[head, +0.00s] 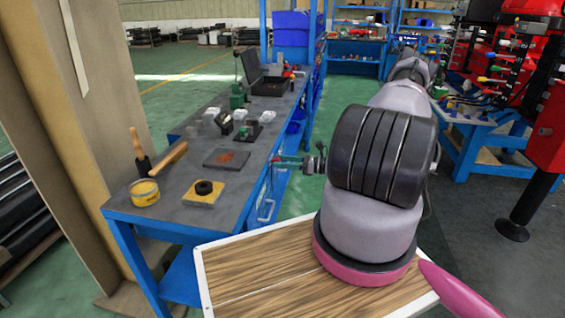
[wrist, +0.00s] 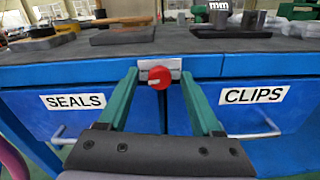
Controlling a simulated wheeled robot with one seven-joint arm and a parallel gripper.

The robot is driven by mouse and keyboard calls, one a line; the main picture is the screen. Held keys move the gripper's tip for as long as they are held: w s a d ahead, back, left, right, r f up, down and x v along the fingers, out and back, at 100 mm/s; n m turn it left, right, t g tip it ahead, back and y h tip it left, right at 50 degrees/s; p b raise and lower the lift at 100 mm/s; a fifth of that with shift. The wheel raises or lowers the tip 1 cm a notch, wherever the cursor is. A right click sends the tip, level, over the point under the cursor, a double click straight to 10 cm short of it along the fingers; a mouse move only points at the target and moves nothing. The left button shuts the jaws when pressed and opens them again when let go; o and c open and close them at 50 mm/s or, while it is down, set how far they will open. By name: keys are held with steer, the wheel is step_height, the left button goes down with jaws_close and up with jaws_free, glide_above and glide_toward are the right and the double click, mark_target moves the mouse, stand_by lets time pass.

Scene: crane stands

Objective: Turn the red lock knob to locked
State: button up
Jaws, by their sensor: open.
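The red lock knob (wrist: 159,77) sits on a pale metal plate (wrist: 171,65) at the top of the blue bench front, between the drawers labelled SEALS (wrist: 76,101) and CLIPS (wrist: 254,95). My gripper (wrist: 160,74) is open, with one green finger on each side of the knob in the wrist view. Gaps show between the knob and both fingers. I cannot clearly tell the knob's turn position.
Drawer handles (wrist: 262,127) stick out below the labels. The dark bench top (head: 200,185) holds a yellow tin (head: 144,193), a black ring on a yellow pad (head: 204,191), a dark plate (head: 226,158) and tools. A blue rack (head: 475,140) stands at right; green floor lies between.

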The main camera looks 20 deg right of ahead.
jaws_close()
steer(key=shift+n, duration=0.5)
steer(key=shift+f+n, duration=0.2)
steer(key=shift+n, duration=15.3)
